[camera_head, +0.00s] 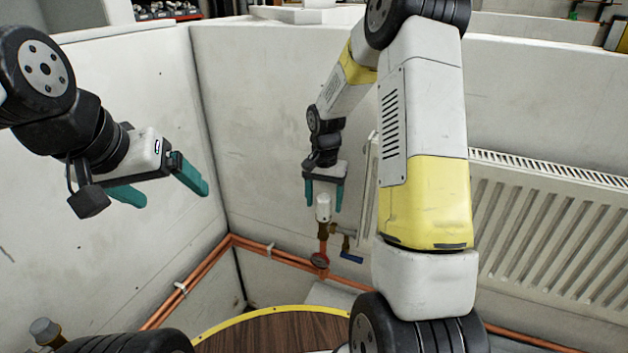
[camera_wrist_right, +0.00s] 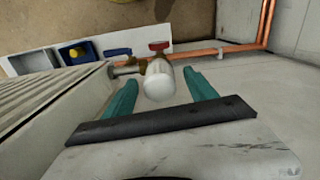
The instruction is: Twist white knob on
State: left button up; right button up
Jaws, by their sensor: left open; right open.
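The white knob (camera_head: 323,207) sits upright on a brass valve beside the radiator in the head view. It also shows in the right wrist view (camera_wrist_right: 159,82), between and a little beyond my fingertips. My right gripper (camera_head: 324,198) is open, pointing down, with one teal finger on each side of the knob. In the right wrist view my right gripper (camera_wrist_right: 158,88) shows gaps between the fingers and the knob. My left gripper (camera_head: 168,192) is open and empty at the left, in front of the left wall, far from the knob.
A white radiator (camera_head: 555,235) hangs on the right. Copper pipes (camera_head: 205,268) run along the walls. A red handle (camera_head: 320,260) and a blue handle (camera_head: 351,257) are below the knob. A round wooden top (camera_head: 270,333) with a yellow rim is in front.

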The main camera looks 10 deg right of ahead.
aim_at(324, 210)
jog(key=shift+f, duration=1.4)
grip_shut()
jog(key=shift+f, duration=0.2)
jog(key=m, duration=0.6)
jog(key=shift+s+m, duration=0.1)
jog(key=shift+m, duration=0.3)
jog(key=m, duration=0.5)
jog(key=o, duration=0.7)
grip_release()
jog(key=shift+r, duration=0.1)
jog(key=shift+o, duration=0.2)
